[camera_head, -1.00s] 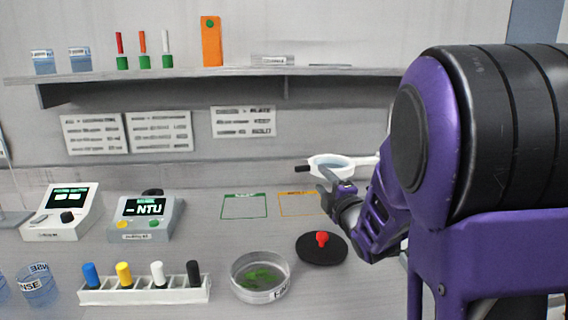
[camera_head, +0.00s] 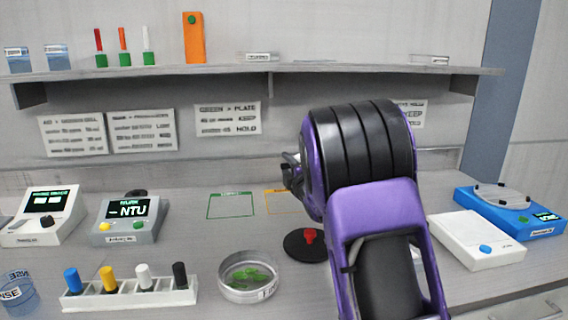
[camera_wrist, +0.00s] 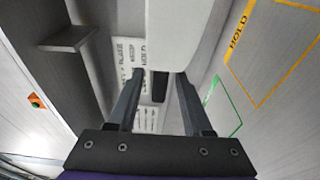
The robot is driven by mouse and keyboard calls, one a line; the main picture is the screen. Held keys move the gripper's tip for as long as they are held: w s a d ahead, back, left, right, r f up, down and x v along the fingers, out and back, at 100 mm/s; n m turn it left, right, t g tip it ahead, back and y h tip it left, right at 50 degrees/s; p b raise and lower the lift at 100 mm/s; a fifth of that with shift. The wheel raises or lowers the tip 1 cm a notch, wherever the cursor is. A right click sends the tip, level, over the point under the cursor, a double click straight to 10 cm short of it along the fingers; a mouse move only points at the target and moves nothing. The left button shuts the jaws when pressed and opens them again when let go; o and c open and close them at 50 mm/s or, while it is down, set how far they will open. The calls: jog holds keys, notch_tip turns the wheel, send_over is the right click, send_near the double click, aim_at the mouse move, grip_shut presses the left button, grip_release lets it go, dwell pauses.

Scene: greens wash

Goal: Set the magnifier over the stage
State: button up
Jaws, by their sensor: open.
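My gripper (camera_head: 289,172) is at the back of the bench in the head view, partly hidden by my arm. In the wrist view my gripper (camera_wrist: 158,84) is open, fingers apart. A dark piece shows between the fingertips there, below a large pale part; these look like the magnifier's handle (camera_wrist: 159,88) and body (camera_wrist: 180,35). I cannot tell whether the fingers touch it. In the head view the magnifier is hidden behind my arm. A round black base with a red knob (camera_head: 310,237) stands on the bench; I cannot tell whether it is the stage.
A dish of greens (camera_head: 248,292) and a rack of coloured pegs (camera_head: 130,299) stand in front. Green (camera_head: 230,217) and yellow (camera_head: 283,212) outlined areas are empty where visible. A white box (camera_head: 478,247) and blue scale (camera_head: 535,225) are at right. A shelf (camera_head: 250,70) runs above.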

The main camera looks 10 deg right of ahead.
jog(key=shift+w+a, duration=0.15)
jog(key=shift+w, duration=0.6)
jog(key=shift+w+a, duration=0.1)
jog(key=shift+w, duration=0.65)
grip_shut()
dwell(0.4)
